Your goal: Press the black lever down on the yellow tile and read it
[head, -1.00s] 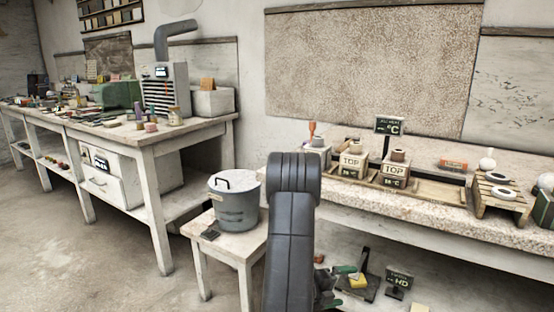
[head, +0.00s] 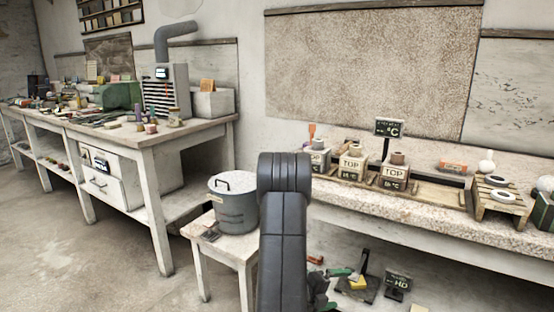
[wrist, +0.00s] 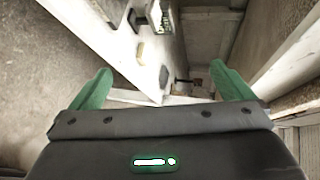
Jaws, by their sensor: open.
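A black stand with an upright black post or lever (head: 365,262) is low under the right-hand bench in the head view. A small yellow tile (head: 358,283) lies at its base. A dark display marked HD (head: 397,283) stands just right of it. My gripper's green fingers (head: 338,273) show just left of the stand, partly hidden by my dark arm. In the wrist view my gripper (wrist: 160,70) is open, its two green fingers wide apart with nothing between them. I cannot clearly make out the lever or yellow tile in the wrist view.
A speckled bench (head: 430,215) with several boxes and a slatted rack (head: 497,203) overhangs the stand. A grey lidded pot (head: 236,205) sits on a small white table (head: 225,246) left of my arm. Open floor (head: 90,255) lies to the left.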

